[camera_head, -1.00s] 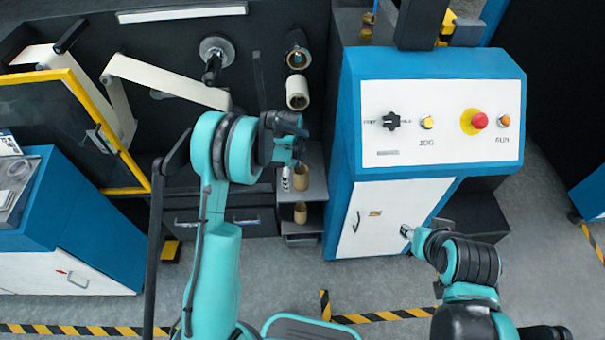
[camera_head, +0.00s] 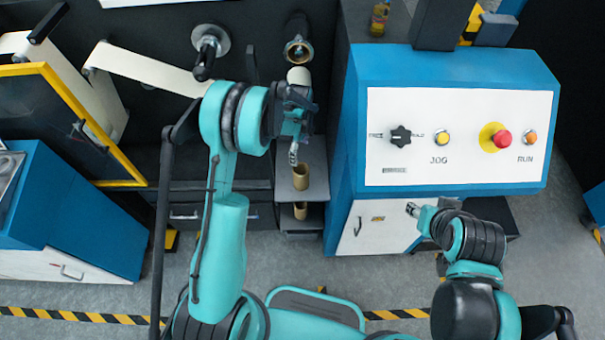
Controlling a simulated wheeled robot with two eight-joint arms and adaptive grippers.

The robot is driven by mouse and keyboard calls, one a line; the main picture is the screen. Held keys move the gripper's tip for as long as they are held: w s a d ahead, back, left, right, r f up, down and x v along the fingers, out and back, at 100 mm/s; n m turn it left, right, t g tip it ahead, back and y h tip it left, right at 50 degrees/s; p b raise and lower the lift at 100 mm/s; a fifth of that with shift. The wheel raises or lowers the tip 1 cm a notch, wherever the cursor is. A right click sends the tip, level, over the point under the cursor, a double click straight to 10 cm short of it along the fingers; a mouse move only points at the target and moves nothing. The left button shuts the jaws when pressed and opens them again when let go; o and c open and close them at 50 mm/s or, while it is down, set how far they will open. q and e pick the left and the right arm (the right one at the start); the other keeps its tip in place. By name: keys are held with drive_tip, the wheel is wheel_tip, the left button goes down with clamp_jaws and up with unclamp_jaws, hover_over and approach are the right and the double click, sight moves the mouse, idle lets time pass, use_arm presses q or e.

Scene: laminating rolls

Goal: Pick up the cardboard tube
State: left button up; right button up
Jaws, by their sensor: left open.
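A brown cardboard tube (camera_head: 300,178) stands upright on a grey shelf left of the blue cabinet. A second brown tube (camera_head: 300,210) shows just below it, on a lower level. My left gripper (camera_head: 294,152) is open, just above and slightly left of the upper tube in the picture, with nothing seen between its fingers. Whether it touches the tube cannot be told. My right gripper (camera_head: 413,210) is in front of the cabinet's white door, away from the tubes; its fingers are too small to read.
The blue cabinet (camera_head: 350,150) with a control panel (camera_head: 460,135) stands right of the shelf (camera_head: 315,165). A pale roll end (camera_head: 299,76) and a metal-ringed spindle (camera_head: 298,50) lie above my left gripper. A yellow-framed guard (camera_head: 85,115) is at the left.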

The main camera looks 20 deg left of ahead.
use_arm(q)
drive_tip(key=b, duration=0.9)
approach(300, 170)
drive_tip(key=s+f, duration=0.2)
drive_tip(key=s, duration=0.1)
drive_tip(key=shift+d+f+b, duration=0.25)
drive_tip(key=shift+f+b, duration=0.1)
drive_tip(key=shift+f, duration=0.4)
drive_tip(key=shift+d+f+b, duration=0.2)
drive_tip(key=shift+f+b, duration=0.15)
drive_tip(key=shift+f, duration=0.35)
drive_tip(key=f+b, duration=0.1)
drive_tip(key=f, duration=0.1)
drive_tip(key=f+b, duration=0.1)
drive_tip(key=f, duration=0.2)
drive_tip(key=shift+w+d+b, duration=0.2)
drive_tip(key=shift+b, duration=0.1)
use_arm(e)
wheel_tip(300, 170, down, 13)
drive_tip(key=shift+s, duration=0.3)
use_arm(q)
drive_tip(key=c, duration=1.3)
